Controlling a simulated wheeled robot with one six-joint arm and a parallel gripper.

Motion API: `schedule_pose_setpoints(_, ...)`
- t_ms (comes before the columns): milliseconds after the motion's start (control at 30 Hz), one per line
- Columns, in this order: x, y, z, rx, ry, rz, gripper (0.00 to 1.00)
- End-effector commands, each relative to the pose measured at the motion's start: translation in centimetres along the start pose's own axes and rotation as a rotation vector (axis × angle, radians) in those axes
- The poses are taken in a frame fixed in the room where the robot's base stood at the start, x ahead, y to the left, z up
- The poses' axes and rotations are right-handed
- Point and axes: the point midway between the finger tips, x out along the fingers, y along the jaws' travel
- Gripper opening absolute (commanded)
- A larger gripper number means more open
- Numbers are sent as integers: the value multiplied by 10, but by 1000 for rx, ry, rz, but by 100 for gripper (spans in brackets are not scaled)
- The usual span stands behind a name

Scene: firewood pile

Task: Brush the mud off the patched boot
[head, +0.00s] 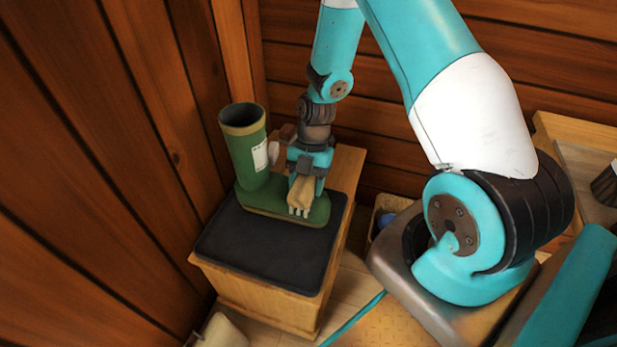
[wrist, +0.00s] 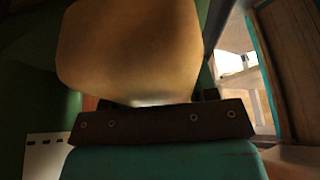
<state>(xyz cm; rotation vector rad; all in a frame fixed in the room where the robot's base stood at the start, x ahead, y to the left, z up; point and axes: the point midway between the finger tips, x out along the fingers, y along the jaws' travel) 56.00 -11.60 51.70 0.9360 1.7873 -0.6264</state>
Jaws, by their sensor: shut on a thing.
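The patched boot (head: 244,150) is a tall green boot with a pale patch (head: 260,156) on its shaft. It stands upright on a black mat (head: 270,245), its toe pointing right. My gripper (head: 304,186) is shut on a wooden brush (head: 301,196) with pale bristles. The brush is over the toe of the boot, bristles down; I cannot tell for sure whether they touch. In the wrist view the brush's tan wood (wrist: 130,50) fills the middle and hides most of the boot. No mud shows clearly in either view.
The mat lies on a wooden box (head: 255,295) against plank walls (head: 100,150). A small bin with something blue (head: 386,219) stands right of the box. A wooden bench or tray (head: 585,150) is at the far right. The mat's front part is bare.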

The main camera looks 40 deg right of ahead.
Motion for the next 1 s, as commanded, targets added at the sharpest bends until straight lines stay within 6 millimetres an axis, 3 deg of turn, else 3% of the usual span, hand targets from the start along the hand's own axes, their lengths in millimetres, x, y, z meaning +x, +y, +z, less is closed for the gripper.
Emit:
schedule_pose_setpoints(433, 12, 0, -25, -3, 4, -3, 34)
schedule_pose_setpoints(633, 20, -1, -37, -3, 6, -4, 27)
schedule_pose_setpoints(900, 14, -2, -26, 2, 7, -5, 28)
schedule_pose_setpoints(1000, 10, -2, -16, 2, 4, -5, 23)
